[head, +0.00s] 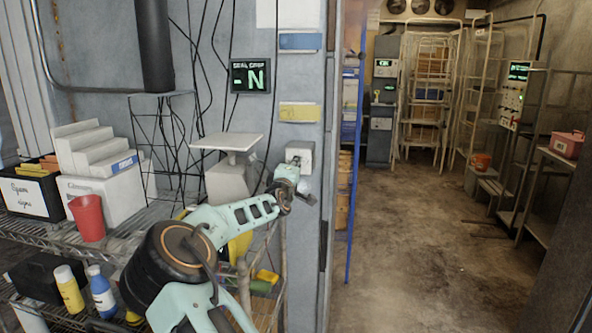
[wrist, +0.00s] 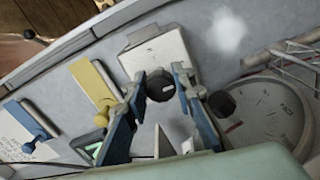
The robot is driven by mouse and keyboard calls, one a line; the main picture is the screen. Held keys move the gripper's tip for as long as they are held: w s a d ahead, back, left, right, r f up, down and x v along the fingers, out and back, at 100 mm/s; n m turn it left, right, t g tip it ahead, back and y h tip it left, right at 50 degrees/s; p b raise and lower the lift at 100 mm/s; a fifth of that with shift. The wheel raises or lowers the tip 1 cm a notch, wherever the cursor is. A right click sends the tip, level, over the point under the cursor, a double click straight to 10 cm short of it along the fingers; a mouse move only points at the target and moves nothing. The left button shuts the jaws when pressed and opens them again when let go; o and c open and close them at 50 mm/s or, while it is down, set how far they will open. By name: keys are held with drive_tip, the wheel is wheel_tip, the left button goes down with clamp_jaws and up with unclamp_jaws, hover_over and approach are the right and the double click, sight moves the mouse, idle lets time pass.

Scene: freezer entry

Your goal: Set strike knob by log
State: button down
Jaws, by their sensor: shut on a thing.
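A pale box (head: 299,152) is fixed to the grey wall post beside the doorway. My gripper (head: 287,178) is right in front of it in the head view. In the wrist view the box (wrist: 153,48) carries a dark round knob (wrist: 160,86). The blue fingers of my gripper (wrist: 161,78) are on either side of this knob and shut on it. The head view hides the knob behind my gripper. A white sheet with writing (wrist: 12,138) shows at the left of the wrist view; its text is unreadable, so I cannot tell whether it is the log.
A wire shelf at left holds a red cup (head: 88,217) and bottles. The doorway floor (head: 400,210) at right is clear.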

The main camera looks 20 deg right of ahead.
idle(0.4)
drive_tip(key=c, duration=1.6)
unclamp_jaws()
drive_tip(key=v, duration=1.2)
